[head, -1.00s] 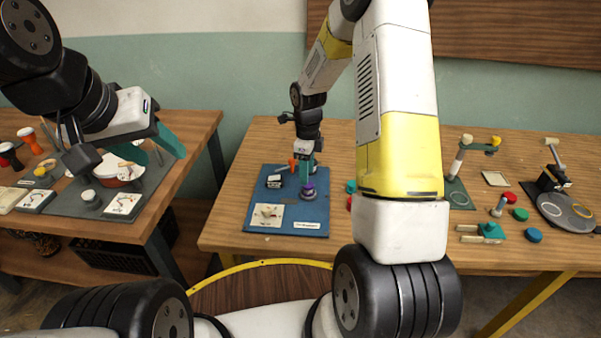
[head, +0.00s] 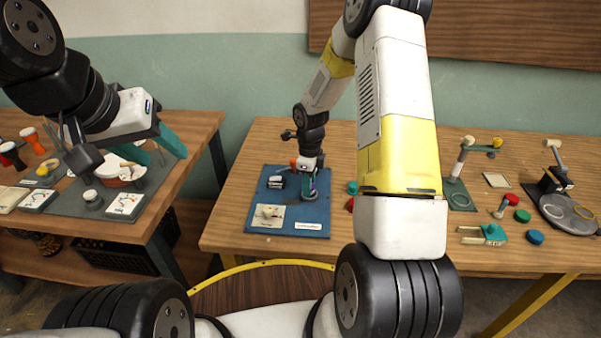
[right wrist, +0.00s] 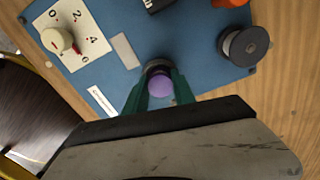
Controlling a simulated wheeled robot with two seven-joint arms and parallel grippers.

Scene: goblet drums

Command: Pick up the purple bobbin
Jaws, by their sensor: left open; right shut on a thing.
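The purple bobbin (right wrist: 160,85) shows in the right wrist view between the fingertips of my right gripper (right wrist: 158,90), which is shut on it. A dark round piece shows just beyond its purple end. In the head view my right gripper (head: 309,185) is low over the blue board (head: 255,205), and its fingers mostly cover the bobbin. I cannot tell whether the bobbin is clear of the board. My left gripper (head: 158,150) is open and empty above the left table's grey mat.
The board also holds a white dial card (head: 268,216), a small black block (head: 276,182) and a dark spool (right wrist: 243,45). Various small parts, including a teal block (head: 487,236), stand on the right side of the table. Small drums (head: 31,138) stand on the left table.

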